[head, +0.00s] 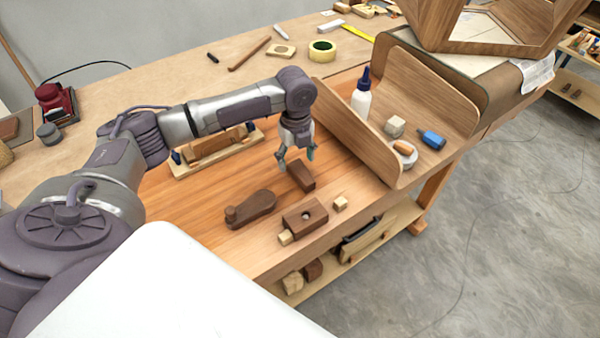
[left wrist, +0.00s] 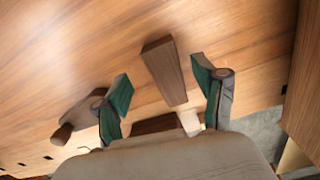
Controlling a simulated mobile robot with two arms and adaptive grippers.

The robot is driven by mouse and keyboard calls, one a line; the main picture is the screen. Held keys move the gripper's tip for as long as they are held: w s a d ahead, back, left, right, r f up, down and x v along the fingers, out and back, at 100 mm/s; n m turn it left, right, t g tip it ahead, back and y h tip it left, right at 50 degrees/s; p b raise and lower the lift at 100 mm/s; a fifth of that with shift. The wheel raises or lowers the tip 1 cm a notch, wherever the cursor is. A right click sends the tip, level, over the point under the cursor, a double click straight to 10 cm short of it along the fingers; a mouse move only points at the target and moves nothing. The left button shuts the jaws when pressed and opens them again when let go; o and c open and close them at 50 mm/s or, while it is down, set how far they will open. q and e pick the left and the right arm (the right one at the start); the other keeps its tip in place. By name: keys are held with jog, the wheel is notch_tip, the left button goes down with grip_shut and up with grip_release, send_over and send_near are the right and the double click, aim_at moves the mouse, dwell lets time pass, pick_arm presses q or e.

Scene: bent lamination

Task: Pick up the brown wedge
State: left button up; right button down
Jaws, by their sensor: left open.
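The brown wedge (head: 301,176) is a dark wooden block lying on the workbench in the head view. It also shows in the left wrist view (left wrist: 166,72), its length running between the two fingers. My left gripper (head: 297,158) points down just above and behind the wedge in the head view. In the left wrist view my left gripper (left wrist: 163,84) is open, with green-padded fingers on either side of the wedge and nothing held. The fingers look apart from the wedge; the exact height above it I cannot tell. My right gripper is in neither view.
A dark piece with a round knob (head: 252,208) lies left of the wedge. A brown block with a hole (head: 305,217) and a small pale cube (head: 340,203) lie in front. A bent wooden panel (head: 357,132) stands to the right. Bare bench (head: 190,220) lies farther left.

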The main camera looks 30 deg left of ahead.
aim_at(298, 167)
pick_arm(q)
jog(key=f, duration=0.1)
jog(key=f+p, duration=0.1)
jog(key=f, duration=0.1)
jog(key=shift+w+d+f, duration=0.1)
jog(key=shift+d+f, duration=0.15)
jog(key=shift+d, duration=0.1)
jog(key=shift+f, duration=0.25)
jog(key=shift+a, duration=0.1)
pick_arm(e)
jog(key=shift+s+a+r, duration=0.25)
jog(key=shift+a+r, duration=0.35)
pick_arm(q)
jog(key=shift+c, duration=0.6)
grip_shut()
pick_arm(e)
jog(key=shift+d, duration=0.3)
pick_arm(q)
jog(key=shift+r, duration=0.15)
